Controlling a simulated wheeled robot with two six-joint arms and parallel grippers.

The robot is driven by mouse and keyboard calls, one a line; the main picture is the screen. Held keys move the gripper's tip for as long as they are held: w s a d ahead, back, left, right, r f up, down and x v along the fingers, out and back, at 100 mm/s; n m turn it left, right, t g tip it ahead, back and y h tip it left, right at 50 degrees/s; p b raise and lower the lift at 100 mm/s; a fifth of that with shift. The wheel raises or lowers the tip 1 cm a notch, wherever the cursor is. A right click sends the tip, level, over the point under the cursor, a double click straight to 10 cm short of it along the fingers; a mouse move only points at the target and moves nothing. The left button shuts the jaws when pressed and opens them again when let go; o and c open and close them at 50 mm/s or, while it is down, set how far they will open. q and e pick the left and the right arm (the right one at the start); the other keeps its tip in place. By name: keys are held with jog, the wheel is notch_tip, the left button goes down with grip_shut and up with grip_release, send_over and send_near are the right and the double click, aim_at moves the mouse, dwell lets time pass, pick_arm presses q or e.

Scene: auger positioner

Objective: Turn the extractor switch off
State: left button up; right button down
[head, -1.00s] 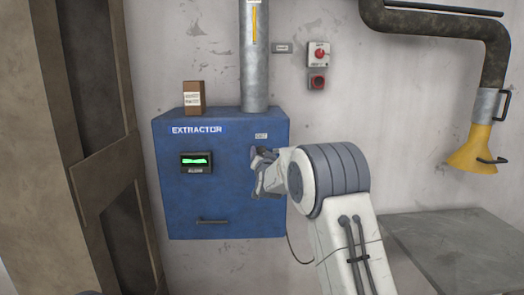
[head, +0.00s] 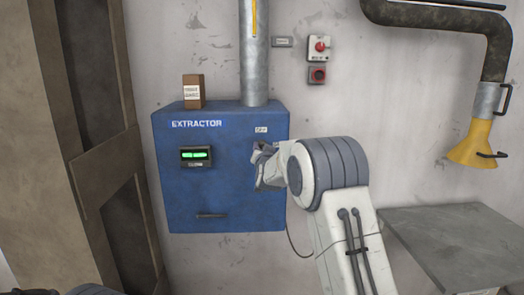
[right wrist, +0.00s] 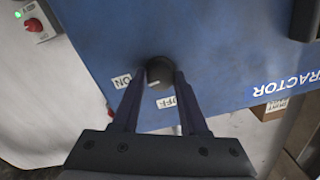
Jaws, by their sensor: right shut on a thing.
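The blue extractor cabinet (head: 222,190) hangs on the wall in the head view, with a lit green display (head: 196,154). My right gripper (head: 259,152) is at the right part of its front, hiding the switch there. In the right wrist view, the switch, a round black knob (right wrist: 158,70), sits between the fingertips of my right gripper (right wrist: 160,74), which is shut on it. An ON label (right wrist: 122,81) and an OFF label (right wrist: 166,103) are beside the knob. A short pale mark shows on the knob, near its lower left. My left gripper is not in view.
A small brown box (head: 193,91) stands on the cabinet beside a metal duct (head: 254,60). A red wall button (head: 319,46) is to the right. A grey table (head: 450,240) is at lower right, below a yellow hood (head: 476,145).

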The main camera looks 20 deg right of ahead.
jog(key=n, duration=0.3)
jog(key=shift+r+b, duration=0.1)
jog(key=shift+b, duration=0.25)
jog(key=n, duration=0.4)
jog(key=shift+a, duration=0.1)
jog(key=n+p, duration=0.2)
jog(key=n, duration=0.2)
jog(key=shift+r, duration=0.1)
jog(key=n+p, duration=0.2)
jog(key=n, duration=0.3)
jog(key=shift+n, duration=0.3)
jog(key=shift+c, duration=2.2)
grip_release()
jog(key=shift+w, duration=0.1)
